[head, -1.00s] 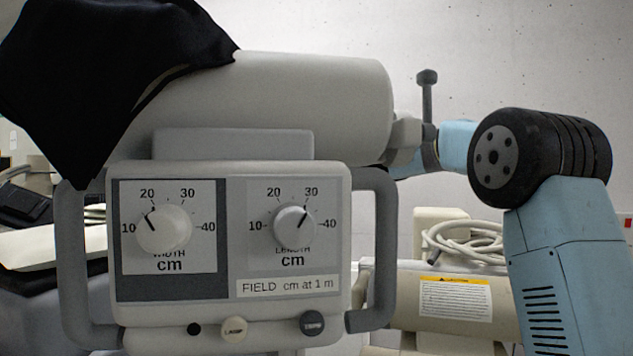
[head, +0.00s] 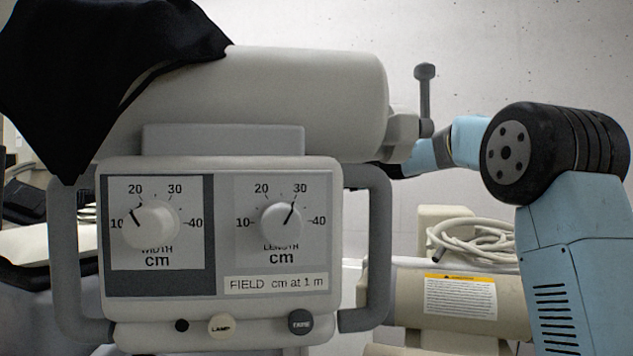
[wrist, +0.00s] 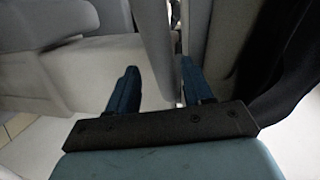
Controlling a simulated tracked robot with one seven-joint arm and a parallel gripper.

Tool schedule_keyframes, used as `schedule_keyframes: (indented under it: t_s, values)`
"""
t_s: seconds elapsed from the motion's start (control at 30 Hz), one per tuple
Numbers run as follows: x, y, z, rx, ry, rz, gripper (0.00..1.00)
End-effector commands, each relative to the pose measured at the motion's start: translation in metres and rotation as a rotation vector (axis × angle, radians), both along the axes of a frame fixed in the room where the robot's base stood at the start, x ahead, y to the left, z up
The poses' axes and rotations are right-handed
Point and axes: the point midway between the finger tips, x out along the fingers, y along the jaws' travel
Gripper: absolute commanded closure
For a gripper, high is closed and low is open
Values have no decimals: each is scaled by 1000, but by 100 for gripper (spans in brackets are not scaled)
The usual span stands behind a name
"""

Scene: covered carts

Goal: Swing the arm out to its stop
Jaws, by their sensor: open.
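The cart's pale tube head (head: 290,85) spans the left and middle of the head view, with a dial box (head: 220,338) below it and a grey side handle (head: 379,250) at the box's right. A grey upright lever (head: 425,95) stands at the tube's right end. The supporting arm behind the head is not clearly visible. In the wrist view my gripper (wrist: 157,72) is open, its two blue fingers apart. A pale grey bar (wrist: 152,40) runs between or just beyond them; I cannot tell whether they touch it. The head view hides my fingers behind the tube.
A black cloth (head: 75,85) drapes over the tube's left end and another dark cloth shows at right in the wrist view (wrist: 285,60). A coiled pale cable (head: 470,240) lies on a beige labelled body (head: 410,300) at right. The wall behind is bare.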

Motion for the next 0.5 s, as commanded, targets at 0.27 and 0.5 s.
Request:
schedule_keyframes:
  t_s: [0.27, 0.5]
  values:
    - [-6, -56, 9, -1, 1, -2, 49]
    - [-9, -91, 15, -1, 2, 1, 49]
